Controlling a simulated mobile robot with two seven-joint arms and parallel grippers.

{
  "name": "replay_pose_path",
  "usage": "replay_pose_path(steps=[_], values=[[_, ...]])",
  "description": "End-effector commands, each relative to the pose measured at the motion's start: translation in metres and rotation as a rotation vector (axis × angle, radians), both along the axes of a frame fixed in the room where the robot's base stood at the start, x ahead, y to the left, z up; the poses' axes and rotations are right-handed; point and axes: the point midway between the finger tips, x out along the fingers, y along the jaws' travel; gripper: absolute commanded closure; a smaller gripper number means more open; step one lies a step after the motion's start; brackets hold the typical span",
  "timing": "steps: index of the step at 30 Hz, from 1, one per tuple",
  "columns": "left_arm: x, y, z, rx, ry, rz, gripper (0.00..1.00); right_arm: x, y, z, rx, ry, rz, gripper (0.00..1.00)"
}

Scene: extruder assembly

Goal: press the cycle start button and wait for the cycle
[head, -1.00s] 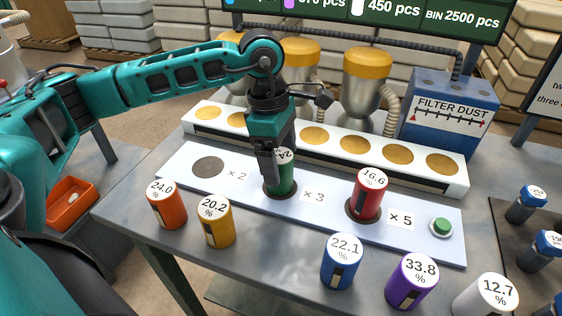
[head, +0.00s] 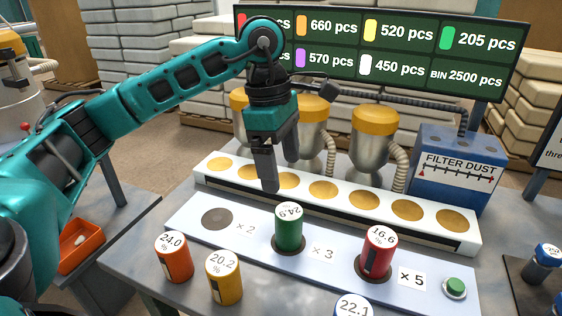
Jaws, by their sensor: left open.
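The cycle start button (head: 454,287) is a green round button in a pale ring at the right end of the white panel (head: 330,258). My left gripper (head: 281,175) is open and empty, pointing down above the green canister (head: 289,230), with a gap between them. The green canister, marked 24.9, stands in the middle socket beside "x 3". A red canister (head: 378,252), marked 16.6, stands in the socket beside "x 5". The left socket (head: 217,219), beside "x 2", is empty. My right gripper is not in view.
Orange (head: 174,258) and yellow (head: 224,278) canisters stand at the table's front left, a blue one (head: 352,306) at the front edge. Behind the panel are a white rail (head: 470,236) with gold discs, hoppers (head: 374,140) and a blue filter dust box (head: 455,150).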

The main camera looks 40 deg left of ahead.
Motion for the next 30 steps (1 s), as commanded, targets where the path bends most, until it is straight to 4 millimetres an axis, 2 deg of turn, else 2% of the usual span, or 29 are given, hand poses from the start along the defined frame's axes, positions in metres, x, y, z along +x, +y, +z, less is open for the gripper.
replay_pose_path(steps=[1,11,30], values=[[0.0,-0.0001,-0.0002,0.0,0.0,0.0,0.12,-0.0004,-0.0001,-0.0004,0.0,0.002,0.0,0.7],[-0.0001,-0.0001,-0.0005,0.0,0.0,0.0,0.12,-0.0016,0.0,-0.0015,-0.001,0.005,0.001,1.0],[0.0,0.0,-0.0004,0.0,0.0,0.0,0.12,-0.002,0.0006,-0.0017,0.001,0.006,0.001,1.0]])
